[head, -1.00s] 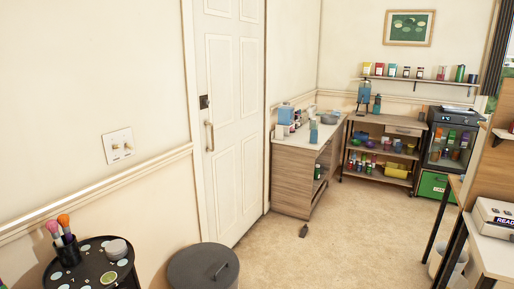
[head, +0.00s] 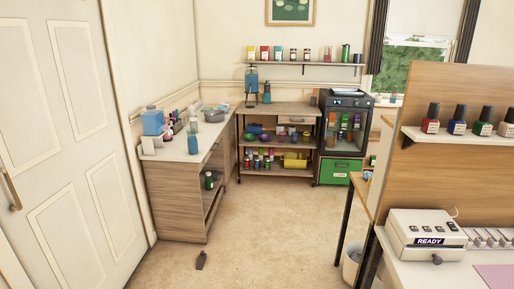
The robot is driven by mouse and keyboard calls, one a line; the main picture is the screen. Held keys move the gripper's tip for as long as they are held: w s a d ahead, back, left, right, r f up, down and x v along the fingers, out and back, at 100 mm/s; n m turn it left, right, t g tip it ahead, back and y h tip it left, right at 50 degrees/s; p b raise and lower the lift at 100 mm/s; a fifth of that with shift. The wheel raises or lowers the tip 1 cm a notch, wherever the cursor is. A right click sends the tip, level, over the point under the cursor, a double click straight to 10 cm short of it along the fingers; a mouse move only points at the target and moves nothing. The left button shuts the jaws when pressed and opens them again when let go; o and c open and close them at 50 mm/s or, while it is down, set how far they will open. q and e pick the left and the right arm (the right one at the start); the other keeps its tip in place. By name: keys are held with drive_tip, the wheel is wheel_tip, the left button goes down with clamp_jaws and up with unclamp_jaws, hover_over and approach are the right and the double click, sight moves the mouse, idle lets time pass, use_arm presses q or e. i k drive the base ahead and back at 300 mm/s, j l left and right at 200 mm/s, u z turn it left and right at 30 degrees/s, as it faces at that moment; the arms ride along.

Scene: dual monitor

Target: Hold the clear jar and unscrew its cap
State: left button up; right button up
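I cannot single out the clear jar with its cap from here. Several small jars (head: 293,54) stand on the wall shelf at the back, too small to tell whether one is clear. Several bottles and containers (head: 192,138) stand on the white-topped wooden cabinet at the left, one of them blue. More jars and bowls sit on the shelves of the wooden unit (head: 278,112) against the back wall. Neither of my grippers is in view.
A white door (head: 80,130) is at the left. A small dark wedge (head: 201,260) lies on the carpet. A desk with a white box marked READY (head: 425,233) and a nail polish shelf (head: 460,138) stand at the right. The carpet between (head: 270,215) is clear.

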sight(192, 124)
drive_tip(key=i+z, duration=0.1)
drive_tip(key=i, duration=2.1)
drive_tip(key=i+u, duration=0.1)
drive_tip(key=i, duration=0.4)
drive_tip(key=i+l+u, duration=0.15)
drive_tip(key=i, duration=0.3)
drive_tip(key=i+u, duration=0.1)
drive_tip(key=i, duration=0.4)
drive_tip(key=i+l+u, duration=0.1)
drive_tip(key=i, duration=0.35)
drive_tip(key=i+l, duration=0.05)
drive_tip(key=l, duration=0.05)
